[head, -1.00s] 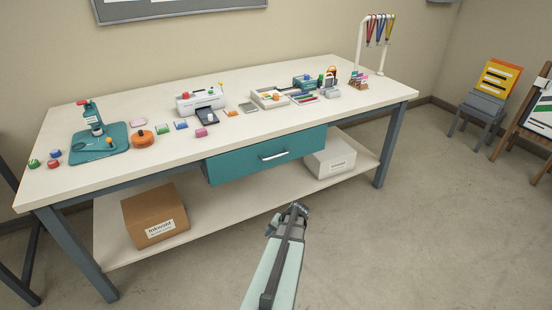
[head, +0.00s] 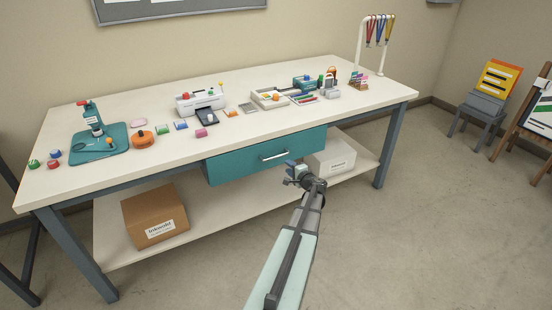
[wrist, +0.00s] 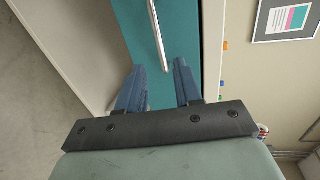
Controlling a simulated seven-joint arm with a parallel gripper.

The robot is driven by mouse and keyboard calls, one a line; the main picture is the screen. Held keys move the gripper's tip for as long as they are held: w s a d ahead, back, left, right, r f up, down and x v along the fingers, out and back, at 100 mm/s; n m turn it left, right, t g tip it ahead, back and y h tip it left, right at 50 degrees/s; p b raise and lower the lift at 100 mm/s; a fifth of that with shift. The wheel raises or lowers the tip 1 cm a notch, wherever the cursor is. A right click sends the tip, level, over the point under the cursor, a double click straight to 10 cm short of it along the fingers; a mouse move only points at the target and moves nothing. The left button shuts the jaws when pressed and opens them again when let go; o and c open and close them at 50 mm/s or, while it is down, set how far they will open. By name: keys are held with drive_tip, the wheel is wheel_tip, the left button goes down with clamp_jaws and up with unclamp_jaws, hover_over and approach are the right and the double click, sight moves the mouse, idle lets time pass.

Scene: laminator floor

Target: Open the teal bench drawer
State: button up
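The teal bench drawer (head: 240,163) sits under the front edge of the bench top and looks closed. Its pale bar handle (head: 274,155) runs across the middle of its front. My gripper (head: 290,165) is just below and slightly right of the handle in the head view. In the wrist view the teal drawer front (wrist: 182,40) fills the upper middle, and the handle (wrist: 157,35) lies ahead of the fingertips, near the gap. My gripper (wrist: 158,72) is open, with two blue fingers apart and nothing between them. The handle appears clear of the fingers.
The white bench top (head: 330,110) holds a printer (head: 200,101), a teal press (head: 92,120) and small items. On the lower shelf are a brown box (head: 153,215) and a white box (head: 332,158), the latter close behind my gripper. The floor in front is clear.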

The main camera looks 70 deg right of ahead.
sight(276, 157)
drive_tip(key=x, duration=1.3)
drive_tip(key=shift+w+d+f, duration=0.2)
drive_tip(key=shift+d+f, duration=0.1)
drive_tip(key=shift+c, duration=0.4)
clamp_jaws()
